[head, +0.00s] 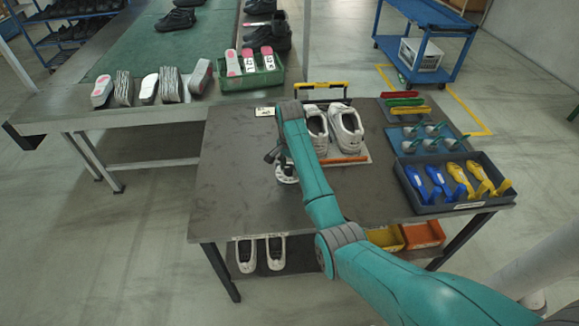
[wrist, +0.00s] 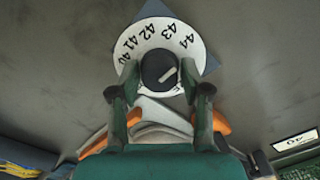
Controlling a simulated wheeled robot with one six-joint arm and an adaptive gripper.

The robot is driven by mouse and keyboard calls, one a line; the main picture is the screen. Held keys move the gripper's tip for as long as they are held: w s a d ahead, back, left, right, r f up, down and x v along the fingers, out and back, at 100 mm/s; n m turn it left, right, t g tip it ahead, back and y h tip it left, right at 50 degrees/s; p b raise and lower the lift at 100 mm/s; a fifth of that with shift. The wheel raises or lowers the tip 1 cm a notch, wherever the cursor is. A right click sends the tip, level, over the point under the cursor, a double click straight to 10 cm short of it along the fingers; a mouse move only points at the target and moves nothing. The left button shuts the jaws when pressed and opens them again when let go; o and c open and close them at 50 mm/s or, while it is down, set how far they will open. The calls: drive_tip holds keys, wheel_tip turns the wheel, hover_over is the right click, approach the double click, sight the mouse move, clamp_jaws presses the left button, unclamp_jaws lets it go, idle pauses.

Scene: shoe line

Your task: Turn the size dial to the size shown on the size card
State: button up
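The size dial (wrist: 118,72) is a white disc with black numbers 40 to 44 on a dark square base. In the head view the dial (head: 287,178) is partly hidden by my arm. My gripper (wrist: 159,70) is open, with one finger on each side of the knob and seemingly a small gap at each. The size card (head: 265,112) stands at the table's back left; in the wrist view the card (wrist: 294,140) appears upside down, perhaps reading 40.
White shoes (head: 347,130) stand on a board right of my arm. A grey tray (head: 460,205) with blue and yellow tools is at the table's right. A green crate (head: 252,80) sits on the bench behind. The table's left part is clear.

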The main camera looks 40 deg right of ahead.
drive_tip(key=c, duration=0.5)
drive_tip(key=shift+c, duration=0.2)
drive_tip(key=shift+n, duration=0.3)
drive_tip(key=n, duration=1.8)
drive_tip(key=shift+n, duration=0.4)
drive_tip(key=n, duration=0.4)
drive_tip(key=shift+n, duration=0.3)
